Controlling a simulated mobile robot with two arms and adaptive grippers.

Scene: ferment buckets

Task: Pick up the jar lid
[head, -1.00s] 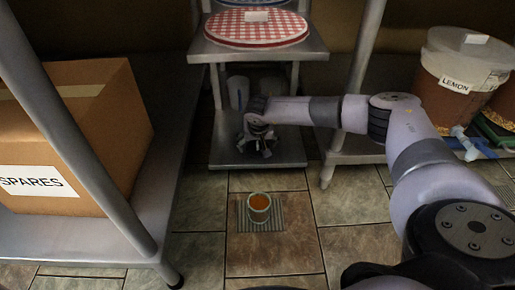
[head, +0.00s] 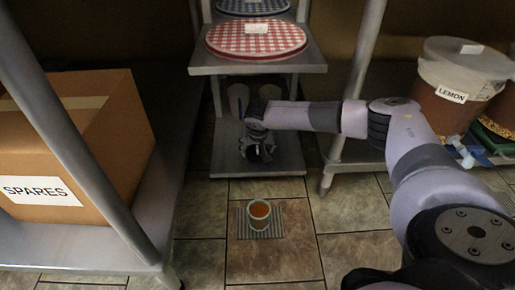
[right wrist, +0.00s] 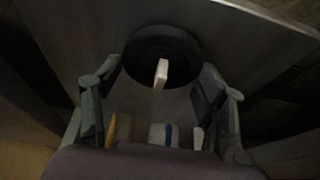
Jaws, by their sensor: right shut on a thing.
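The jar lid (right wrist: 148,48) shows in the right wrist view as a dark round disc with a pale upright tab (right wrist: 161,74) on it. My right gripper (right wrist: 162,72) has its two fingers at opposite sides of the disc, shut on it. In the head view my right gripper (head: 258,150) reaches into the low bay of the middle rack, just above its bottom shelf; the lid is mostly hidden there by the fingers. Whether the lid still touches the shelf I cannot tell. My left gripper is not in view.
The bottom shelf (head: 228,163) has pale containers (head: 238,100) at its back. Above is a shelf with a red checked round lid (head: 256,38). A cup (head: 260,213) of orange liquid stands on a floor grate. A SPARES box (head: 80,130) is left, a LEMON bucket (head: 455,90) right.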

